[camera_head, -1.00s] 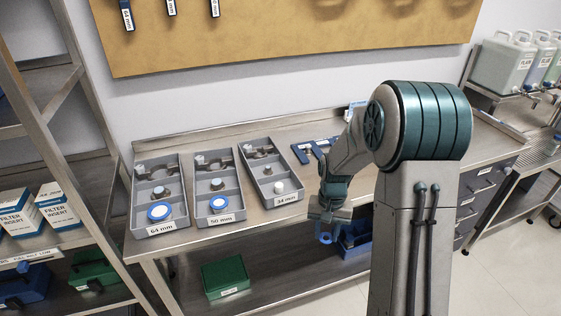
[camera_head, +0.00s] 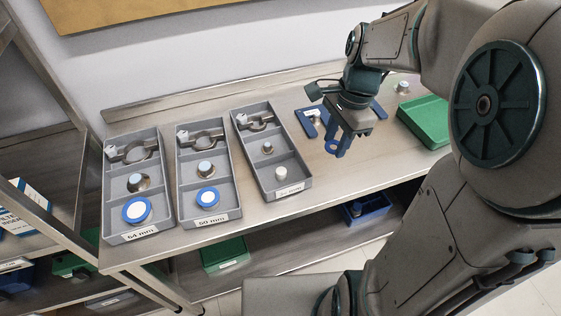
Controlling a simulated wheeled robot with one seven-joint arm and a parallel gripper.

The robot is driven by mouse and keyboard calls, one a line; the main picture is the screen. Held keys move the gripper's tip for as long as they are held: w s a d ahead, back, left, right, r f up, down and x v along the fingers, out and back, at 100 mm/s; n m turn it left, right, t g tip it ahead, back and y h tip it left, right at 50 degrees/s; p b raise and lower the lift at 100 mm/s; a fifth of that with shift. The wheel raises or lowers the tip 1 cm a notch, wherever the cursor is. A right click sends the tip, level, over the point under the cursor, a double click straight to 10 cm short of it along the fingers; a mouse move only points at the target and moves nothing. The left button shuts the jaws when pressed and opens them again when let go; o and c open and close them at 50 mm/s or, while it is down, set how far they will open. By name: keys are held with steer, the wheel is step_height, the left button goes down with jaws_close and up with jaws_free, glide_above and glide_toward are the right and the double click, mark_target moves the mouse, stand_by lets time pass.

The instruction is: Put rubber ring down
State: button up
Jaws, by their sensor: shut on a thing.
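My gripper (camera_head: 340,138) is shut on a small blue rubber ring (camera_head: 332,147), which hangs at the fingertips above the steel workbench (camera_head: 275,215). The gripper is to the right of the 34 mm tray (camera_head: 305,188). A blue U-shaped holder (camera_head: 314,128) with a white label lies on the bench just behind, partly hidden by the gripper. I cannot tell the exact height of the ring above the bench.
The grey 64 mm tray (camera_head: 107,207) and 50 mm tray (camera_head: 182,190) stand at left, holding clamps, metal fittings and blue rings. A green box (camera_head: 427,122) stands at right. The bench in front of the gripper is clear. Blue (camera_head: 352,213) and green bins (camera_head: 222,256) are below.

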steer(key=shift+s, duration=0.1)
steer(key=p, duration=0.1)
glide_above(281, 170)
steer(key=f, duration=0.7)
steer(key=shift+d, duration=0.25)
step_height(281, 170, down, 4)
steer(key=shift+r+p, duration=0.25)
steer(key=shift+p, duration=0.1)
steer(key=shift+f, duration=0.1)
steer(key=shift+f, duration=0.1)
steer(key=shift+f+b, duration=0.4)
steer(key=shift+b, duration=0.05)
steer(key=o, duration=1)
steer(key=shift+r, duration=0.15)
